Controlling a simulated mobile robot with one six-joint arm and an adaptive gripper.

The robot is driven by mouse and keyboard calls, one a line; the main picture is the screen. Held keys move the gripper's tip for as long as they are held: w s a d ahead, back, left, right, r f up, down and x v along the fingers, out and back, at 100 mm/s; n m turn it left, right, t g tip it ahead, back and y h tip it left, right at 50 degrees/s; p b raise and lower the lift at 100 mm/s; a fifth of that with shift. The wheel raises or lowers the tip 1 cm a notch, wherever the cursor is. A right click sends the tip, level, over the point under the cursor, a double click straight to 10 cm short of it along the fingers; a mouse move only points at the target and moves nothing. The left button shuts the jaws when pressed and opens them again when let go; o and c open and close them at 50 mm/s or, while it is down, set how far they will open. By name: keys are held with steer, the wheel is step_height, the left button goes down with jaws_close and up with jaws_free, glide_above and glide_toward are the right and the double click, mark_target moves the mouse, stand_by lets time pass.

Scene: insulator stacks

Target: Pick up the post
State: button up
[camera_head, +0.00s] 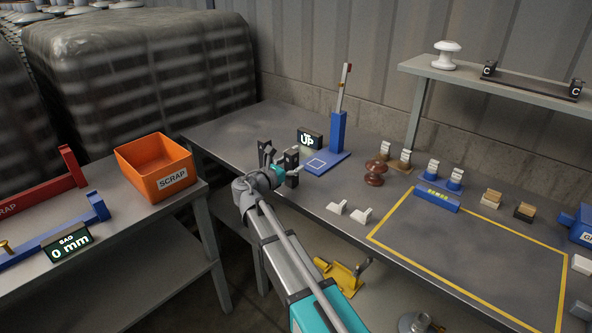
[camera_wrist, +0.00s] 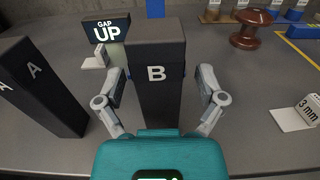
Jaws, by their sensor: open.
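A dark post marked B (camera_wrist: 157,85) stands upright in the middle of the wrist view. My gripper (camera_wrist: 161,88) is open, with one finger on each side of this post. A gap shows beside the fingers, and I cannot tell whether either touches it. A second dark post marked A (camera_wrist: 38,88) stands to the left, outside the fingers. In the head view my gripper (camera_head: 278,167) is over the near left part of the bench, and dark shapes at it are too small to read.
A GAP UP sign (camera_wrist: 107,28) and a blue stand (camera_head: 337,135) are behind. A brown insulator (camera_head: 376,172) and white gauge pieces, one marked 3 mm (camera_wrist: 296,115), lie to the right. An orange scrap bin (camera_head: 155,166) is on the left table. The yellow-outlined area (camera_head: 470,265) is mostly clear.

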jaws_close()
stand_by(0.3)
steer(key=shift+r, duration=0.1)
step_height(320, 180, up, 2)
steer(key=p, duration=0.2)
steer(key=shift+r+p, duration=0.25)
steer(key=shift+p, duration=0.1)
steer(key=s+d+r+p, duration=0.1)
steer(key=s+r+p, duration=0.9)
steer(key=s, duration=0.4)
steer(key=shift+d+r, duration=0.2)
